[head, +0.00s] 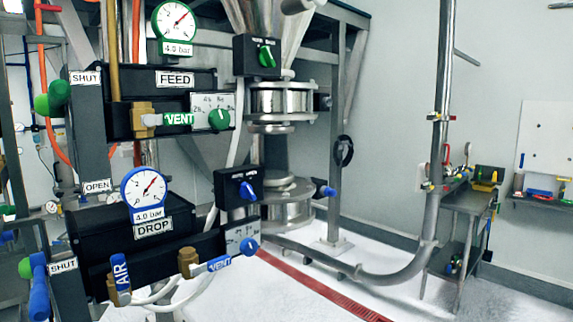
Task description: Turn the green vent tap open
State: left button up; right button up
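The green vent tap (178,119) is on the front of the upper black FEED box. Its green handle, lettered VENT, lies about level and points right from a brass body (142,112). A short pale piece shows where the handle meets the brass. Neither of my grippers shows in the head view, and nothing touches the tap.
A green knob (219,119) sits right of the tap, and a green-rimmed gauge (176,20) reading about 4 bar stands above. Below are a blue-rimmed gauge (144,187), a blue AIR tap (121,272) and a blue VENT tap (218,264).

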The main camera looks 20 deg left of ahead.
aim_at(180, 119)
jog(key=j+u, duration=0.15)
jog(key=u, duration=1)
jog(key=k+j, duration=0.05)
